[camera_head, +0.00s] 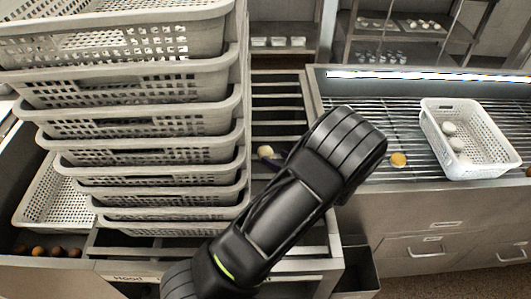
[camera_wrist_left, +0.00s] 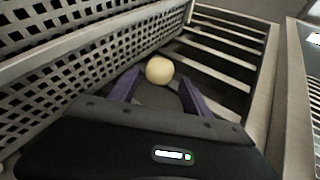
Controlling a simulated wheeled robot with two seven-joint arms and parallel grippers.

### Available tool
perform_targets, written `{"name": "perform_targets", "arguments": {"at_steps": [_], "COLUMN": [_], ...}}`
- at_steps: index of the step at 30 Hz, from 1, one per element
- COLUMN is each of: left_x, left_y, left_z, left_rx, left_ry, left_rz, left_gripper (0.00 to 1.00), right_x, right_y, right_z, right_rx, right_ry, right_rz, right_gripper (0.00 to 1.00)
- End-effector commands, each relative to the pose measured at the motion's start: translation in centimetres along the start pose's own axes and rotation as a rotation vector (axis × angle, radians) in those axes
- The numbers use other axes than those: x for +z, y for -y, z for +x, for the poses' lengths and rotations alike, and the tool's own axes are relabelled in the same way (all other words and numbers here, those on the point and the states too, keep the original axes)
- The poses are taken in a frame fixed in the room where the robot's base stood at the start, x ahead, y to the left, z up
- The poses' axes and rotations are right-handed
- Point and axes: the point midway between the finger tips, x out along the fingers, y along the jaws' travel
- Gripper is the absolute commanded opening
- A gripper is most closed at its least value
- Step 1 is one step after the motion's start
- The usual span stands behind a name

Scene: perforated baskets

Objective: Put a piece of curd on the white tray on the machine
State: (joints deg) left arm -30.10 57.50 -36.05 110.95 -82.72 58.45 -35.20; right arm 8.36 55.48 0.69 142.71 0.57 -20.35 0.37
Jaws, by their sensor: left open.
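A pale yellow curd piece (camera_head: 266,151) rests beside the basket stack, on or over the slatted rack. It also shows in the left wrist view (camera_wrist_left: 159,70), near my fingertips. My left gripper (camera_head: 274,161) is open around or just short of this curd; its fingers are mostly hidden behind my arm in the head view. In the wrist view the left gripper (camera_wrist_left: 159,82) has its two purple fingers apart, one on each side of the curd. The white tray (camera_head: 486,169), a perforated basket, sits on the machine at the right with several white pieces in it. My right gripper is not in view.
A tall stack of perforated baskets (camera_head: 150,155) stands close left of the gripper. Another orange-yellow piece (camera_head: 398,160) lies on the machine's wire grate (camera_head: 395,105), left of the white tray. Round brown pieces (camera_head: 38,251) lie at the lower left.

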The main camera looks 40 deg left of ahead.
Motion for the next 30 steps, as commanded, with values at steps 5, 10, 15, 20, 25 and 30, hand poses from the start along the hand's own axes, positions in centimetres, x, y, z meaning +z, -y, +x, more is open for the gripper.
{"name": "perform_targets", "arguments": {"at_steps": [5, 10, 15, 20, 25, 30], "left_x": [0.2, 0.4, 0.2, 0.1, 0.1, 0.1], "left_y": [0.0, -0.1, 0.0, 0.1, 0.1, 0.0], "left_z": [0.5, 2.9, 4.9, 5.2, 5.2, 5.2], "left_rx": [0.001, 0.004, 0.001, 0.000, 0.000, 0.000], "left_ry": [0.000, 0.000, -0.001, -0.001, 0.000, 0.000], "left_rz": [0.000, 0.000, 0.000, 0.000, 0.000, 0.000], "left_gripper": [0.57, 0.57, 0.57, 0.57, 0.57, 0.57], "right_x": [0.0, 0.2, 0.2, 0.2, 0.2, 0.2], "right_y": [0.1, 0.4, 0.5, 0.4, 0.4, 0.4], "right_z": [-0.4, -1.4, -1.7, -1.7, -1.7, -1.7], "right_rx": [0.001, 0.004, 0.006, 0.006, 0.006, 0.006], "right_ry": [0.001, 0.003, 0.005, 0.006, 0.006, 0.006], "right_rz": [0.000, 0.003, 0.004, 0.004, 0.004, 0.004], "right_gripper": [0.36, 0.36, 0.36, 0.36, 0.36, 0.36]}}
